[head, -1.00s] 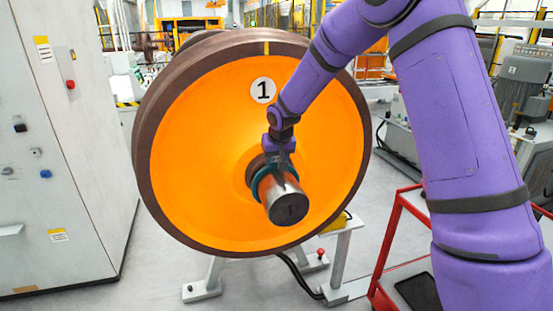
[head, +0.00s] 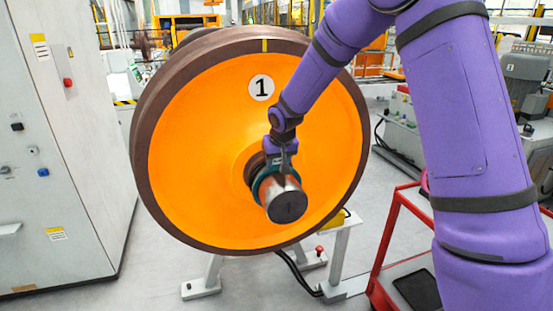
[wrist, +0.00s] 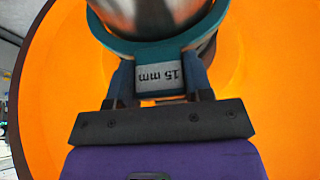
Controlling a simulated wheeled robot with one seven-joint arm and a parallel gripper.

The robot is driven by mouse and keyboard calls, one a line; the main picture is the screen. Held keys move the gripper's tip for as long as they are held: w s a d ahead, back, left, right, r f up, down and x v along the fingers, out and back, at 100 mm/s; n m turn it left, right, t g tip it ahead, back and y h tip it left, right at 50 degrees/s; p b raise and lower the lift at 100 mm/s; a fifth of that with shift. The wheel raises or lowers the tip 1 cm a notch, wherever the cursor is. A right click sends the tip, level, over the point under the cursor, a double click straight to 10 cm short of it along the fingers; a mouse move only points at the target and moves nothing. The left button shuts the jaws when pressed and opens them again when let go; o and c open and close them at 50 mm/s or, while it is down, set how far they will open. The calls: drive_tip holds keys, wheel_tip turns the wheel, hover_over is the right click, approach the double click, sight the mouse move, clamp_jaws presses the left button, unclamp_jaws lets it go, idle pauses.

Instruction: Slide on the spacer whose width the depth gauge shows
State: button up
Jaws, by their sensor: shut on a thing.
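The orange wheel (head: 210,150) marked 1 stands upright with a steel axle end (head: 287,203) sticking out toward me. A teal ring spacer (head: 262,182) is around the axle, close to the hub. In the wrist view the spacer (wrist: 118,47) carries a tab labelled 15 mm, upside down. My gripper (head: 281,160) is shut on this tab from above; its fingers (wrist: 160,80) sit on both sides of the label. The axle shows through the ring. The depth gauge is not recognisable in these views.
A grey cabinet (head: 65,130) stands at the left. A red trolley (head: 385,245) with a dark flat item (head: 416,290) is at the lower right. A grey stand (head: 340,255) is under the wheel. Bare floor lies at the front.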

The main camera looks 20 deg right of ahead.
drive_tip(key=shift+s, duration=5.7)
drive_tip(key=shift+w, duration=3.15)
